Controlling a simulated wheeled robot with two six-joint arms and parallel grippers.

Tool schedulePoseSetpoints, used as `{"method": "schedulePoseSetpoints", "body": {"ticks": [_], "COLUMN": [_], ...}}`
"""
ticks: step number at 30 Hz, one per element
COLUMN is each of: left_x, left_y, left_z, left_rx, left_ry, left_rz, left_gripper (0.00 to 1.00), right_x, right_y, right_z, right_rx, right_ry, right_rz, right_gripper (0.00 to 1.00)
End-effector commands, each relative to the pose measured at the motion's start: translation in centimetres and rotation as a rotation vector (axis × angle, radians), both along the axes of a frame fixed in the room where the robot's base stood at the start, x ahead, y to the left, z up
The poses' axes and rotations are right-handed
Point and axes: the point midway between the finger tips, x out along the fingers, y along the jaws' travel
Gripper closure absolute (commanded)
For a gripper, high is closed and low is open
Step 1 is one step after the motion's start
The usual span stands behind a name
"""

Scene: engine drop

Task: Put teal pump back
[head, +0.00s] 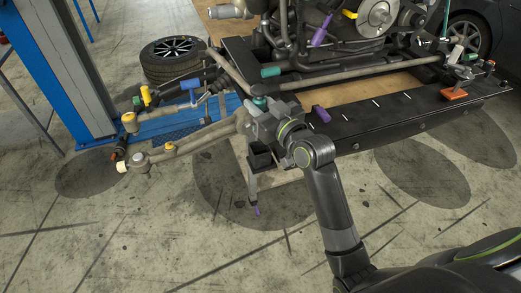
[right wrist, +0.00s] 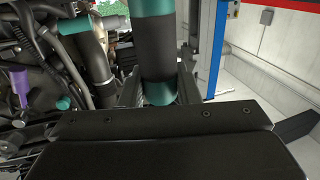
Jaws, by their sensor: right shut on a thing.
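The teal pump (right wrist: 156,42) is a dark upright cylinder with teal bands at its top and bottom in the right wrist view. In the head view only its teal top (head: 260,101) shows; the rest is hidden by my gripper. My right gripper (head: 262,118) is shut around the pump, with a finger on each side of it in the right wrist view. It holds the pump beside the left end of the black subframe beam. Whether the pump touches anything below is hidden. My left gripper is in neither view.
A dark open box (head: 260,158) sits just below the gripper. The black beam (head: 390,115) runs right, with a purple part (head: 321,113) on it. The engine (head: 340,40) stands behind. A suspension arm (head: 190,144) extends left. Floor in front is clear.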

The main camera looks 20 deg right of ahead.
Motion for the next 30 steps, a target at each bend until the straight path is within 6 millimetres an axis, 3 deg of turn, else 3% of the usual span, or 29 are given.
{"method": "schedulePoseSetpoints", "body": {"ticks": [3,16,30], "left_x": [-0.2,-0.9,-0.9], "left_y": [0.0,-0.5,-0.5], "left_z": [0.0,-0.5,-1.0], "left_rx": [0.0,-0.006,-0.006], "left_ry": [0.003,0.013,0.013], "left_rz": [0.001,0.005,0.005], "left_gripper": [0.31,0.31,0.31], "right_x": [-0.1,-0.1,0.0], "right_y": [0.0,0.0,0.0], "right_z": [-2.3,-7.9,-8.8], "right_rx": [0.003,0.001,0.0], "right_ry": [0.005,0.002,-0.001], "right_rz": [-0.002,-0.002,-0.002], "right_gripper": [1.0,1.0,1.0]}}
